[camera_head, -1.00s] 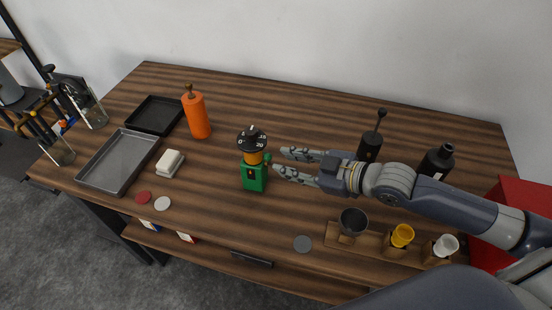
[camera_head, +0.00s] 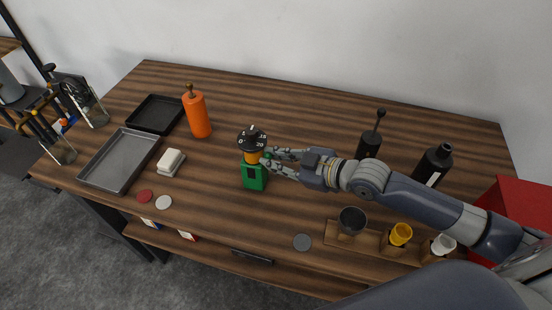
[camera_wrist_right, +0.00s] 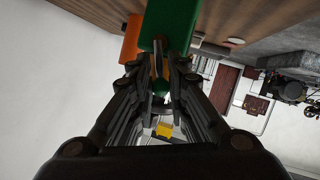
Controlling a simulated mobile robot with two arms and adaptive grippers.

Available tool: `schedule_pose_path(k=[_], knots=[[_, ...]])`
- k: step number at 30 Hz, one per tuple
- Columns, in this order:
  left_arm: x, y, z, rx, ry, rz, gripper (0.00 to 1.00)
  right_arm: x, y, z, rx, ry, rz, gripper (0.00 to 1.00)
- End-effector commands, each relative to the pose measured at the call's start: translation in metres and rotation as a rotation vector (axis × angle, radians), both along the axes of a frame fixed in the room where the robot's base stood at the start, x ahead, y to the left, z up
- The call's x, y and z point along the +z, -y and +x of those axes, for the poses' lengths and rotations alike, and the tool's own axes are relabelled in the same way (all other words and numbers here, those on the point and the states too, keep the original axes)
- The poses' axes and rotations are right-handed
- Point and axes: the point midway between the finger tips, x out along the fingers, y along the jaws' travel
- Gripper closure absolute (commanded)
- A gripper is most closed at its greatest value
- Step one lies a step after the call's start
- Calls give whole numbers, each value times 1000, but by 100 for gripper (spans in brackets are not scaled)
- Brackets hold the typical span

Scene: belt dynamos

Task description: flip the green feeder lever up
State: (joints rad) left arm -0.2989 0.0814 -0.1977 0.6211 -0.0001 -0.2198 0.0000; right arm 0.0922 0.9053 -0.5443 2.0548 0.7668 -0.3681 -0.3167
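The green feeder (camera_head: 254,177) stands near the table's middle, with an orange-yellow section and a black numbered dial (camera_head: 252,141) on top. Its green body also shows at the top of the right wrist view (camera_wrist_right: 170,25). My right gripper (camera_head: 267,161) is at the feeder's right side, just below the dial. In the right wrist view its fingers lie on either side of a small dark lever-like part (camera_wrist_right: 160,86), with a narrow gap between the tips. Whether they touch it is unclear. The fingers largely hide the lever in the head view. My left gripper is out of view.
An orange bottle (camera_head: 197,115) stands left behind the feeder. White blocks (camera_head: 171,162), a grey tray (camera_head: 104,184) and a black tray (camera_head: 133,120) are further left. A dark cup (camera_head: 351,221) is in front of my right arm; black bottles (camera_head: 434,164) stand behind it.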

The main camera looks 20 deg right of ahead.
Motion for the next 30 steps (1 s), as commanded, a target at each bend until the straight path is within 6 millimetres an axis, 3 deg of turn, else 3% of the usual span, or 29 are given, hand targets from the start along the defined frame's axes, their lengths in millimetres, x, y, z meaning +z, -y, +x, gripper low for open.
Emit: schedule_pose_path(k=[25, 26, 27, 30], knots=[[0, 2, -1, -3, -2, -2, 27, 3, 4, 7, -1, -151, 91, 100], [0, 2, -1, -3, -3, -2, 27, 3, 4, 7, -1, -151, 91, 80], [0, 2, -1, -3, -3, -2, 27, 3, 4, 7, -1, -151, 91, 73], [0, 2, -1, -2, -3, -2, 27, 3, 4, 7, 0, -150, 90, 73]])
